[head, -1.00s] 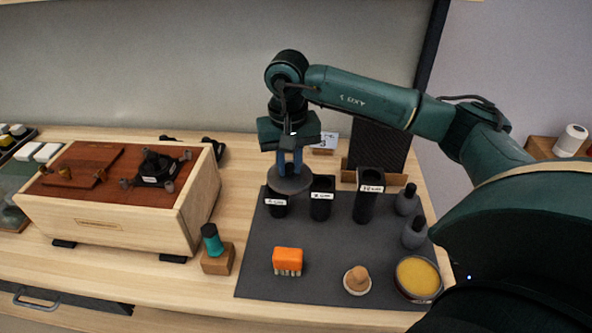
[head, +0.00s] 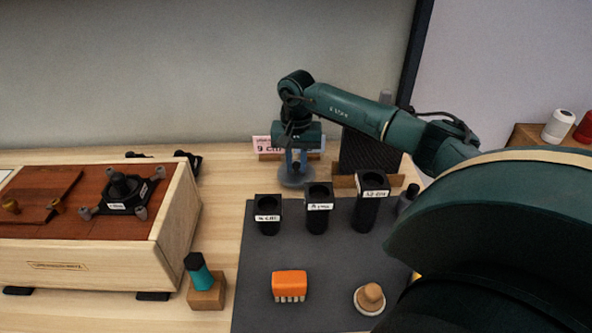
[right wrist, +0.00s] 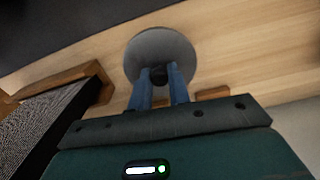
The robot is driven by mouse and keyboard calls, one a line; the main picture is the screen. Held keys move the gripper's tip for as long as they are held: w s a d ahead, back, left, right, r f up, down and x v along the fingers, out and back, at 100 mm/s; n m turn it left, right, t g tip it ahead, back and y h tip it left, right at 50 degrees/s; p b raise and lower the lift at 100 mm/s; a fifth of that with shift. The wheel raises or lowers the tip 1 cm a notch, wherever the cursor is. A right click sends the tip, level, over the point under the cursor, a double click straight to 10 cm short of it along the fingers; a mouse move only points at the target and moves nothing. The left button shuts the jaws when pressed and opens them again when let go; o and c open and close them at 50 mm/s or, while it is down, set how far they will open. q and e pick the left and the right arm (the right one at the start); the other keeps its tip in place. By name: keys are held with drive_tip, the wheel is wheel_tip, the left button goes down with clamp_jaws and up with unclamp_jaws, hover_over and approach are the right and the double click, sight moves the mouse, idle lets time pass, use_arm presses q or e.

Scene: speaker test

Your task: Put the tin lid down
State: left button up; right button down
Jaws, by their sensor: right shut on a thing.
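The tin lid (head: 296,177) is a round grey disc with a small dark knob. My right gripper (head: 296,163) is shut on that knob, with its blue fingers pointing down. The lid is at the back of the wooden table, behind the dark mat. In the right wrist view the lid (right wrist: 162,52) lies flat beyond the fingertips (right wrist: 159,78), over bare wood. I cannot tell whether it touches the table. An open tin with yellow contents is mostly hidden behind my arm. My left gripper is not in view.
Three labelled black cups (head: 267,214) stand on the mat (head: 255,290) in front of the lid. A pink and white label card (head: 263,142) and a dark ribbed panel (head: 365,152) stand close by. An orange brush (head: 290,285) lies forward; a wooden box (head: 95,262) stands left.

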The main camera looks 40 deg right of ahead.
sight(296, 163)
drive_tip(key=shift+f, duration=1.55)
drive_tip(key=c, duration=1.3)
unclamp_jaws()
drive_tip(key=shift+r, duration=0.1)
wheel_tip(296, 163, up, 12)
drive_tip(key=shift+r, duration=0.15)
drive_tip(key=shift+a, duration=0.1)
